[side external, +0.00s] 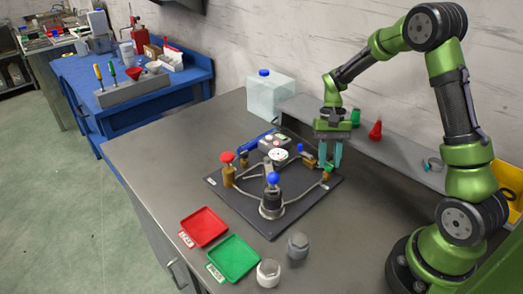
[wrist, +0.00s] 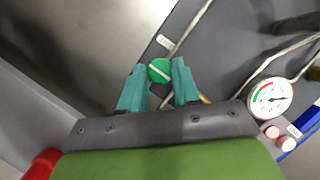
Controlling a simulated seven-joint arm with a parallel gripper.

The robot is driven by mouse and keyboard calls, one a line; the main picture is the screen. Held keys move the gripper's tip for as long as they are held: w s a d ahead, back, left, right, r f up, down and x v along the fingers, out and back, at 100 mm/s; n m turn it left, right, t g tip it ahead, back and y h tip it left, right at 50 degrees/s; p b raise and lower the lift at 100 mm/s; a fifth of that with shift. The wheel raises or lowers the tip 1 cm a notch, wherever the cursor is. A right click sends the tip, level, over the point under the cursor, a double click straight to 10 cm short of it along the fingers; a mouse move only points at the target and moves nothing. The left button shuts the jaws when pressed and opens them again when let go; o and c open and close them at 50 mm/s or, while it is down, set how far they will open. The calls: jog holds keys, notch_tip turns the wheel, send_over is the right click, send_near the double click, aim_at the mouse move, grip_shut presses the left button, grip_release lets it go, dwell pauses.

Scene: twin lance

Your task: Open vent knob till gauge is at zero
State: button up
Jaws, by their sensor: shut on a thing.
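The green round knob (wrist: 159,71) with a pale stripe across its top sits between my fingertips in the wrist view. My gripper (wrist: 159,80) has teal fingers and is shut on this knob. In the side view my gripper (side external: 329,162) points down at the right rear of the dark board, and its fingers largely hide the knob. The round white gauge (wrist: 270,98) has green and red arcs and lies to the right of my gripper in the wrist view. The gauge also shows in the side view (side external: 278,155), left of my gripper. Its exact needle reading is too small to tell.
The dark board (side external: 285,222) carries pipes, a red knob (side external: 227,157) and a blue-topped fitting (side external: 272,178). A red tray (side external: 204,227) and a green tray (side external: 233,259) lie in front. A grey shelf (side external: 400,161) runs behind my gripper. The table's left side is clear.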

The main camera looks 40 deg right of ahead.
dwell(0.4)
jog(key=o, duration=1)
jog(key=shift+o, duration=0.2)
jog(key=v, duration=1.7)
jog(key=shift+f, duration=0.1)
